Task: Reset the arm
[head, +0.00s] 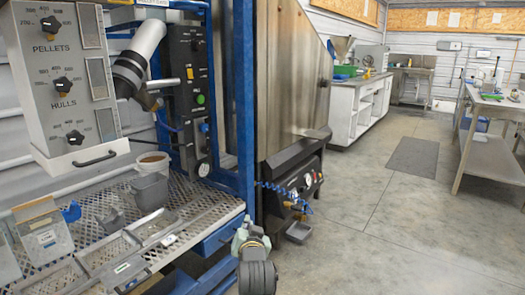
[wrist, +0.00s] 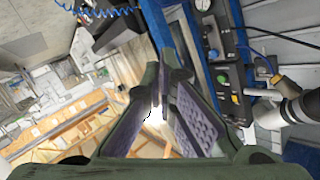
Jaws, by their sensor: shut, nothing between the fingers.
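My gripper (head: 241,229) shows at the bottom centre of the head view, in front of the bench's right end and a blue drawer. It stands clear of the bench, with my dark arm link below it. In the wrist view my gripper (wrist: 163,78) has its green fingers with purple pads running together towards the tips, shut and empty. The wrist view is tilted and looks up towards the roof and the blue frame.
A mesh bench (head: 190,203) holds trays and a grey cup (head: 150,190). A control box (head: 66,80) with PELLETS and HULLS knobs stands above it. A steel machine (head: 292,80) rises behind the blue frame (head: 244,100). Open floor (head: 390,220) lies to the right.

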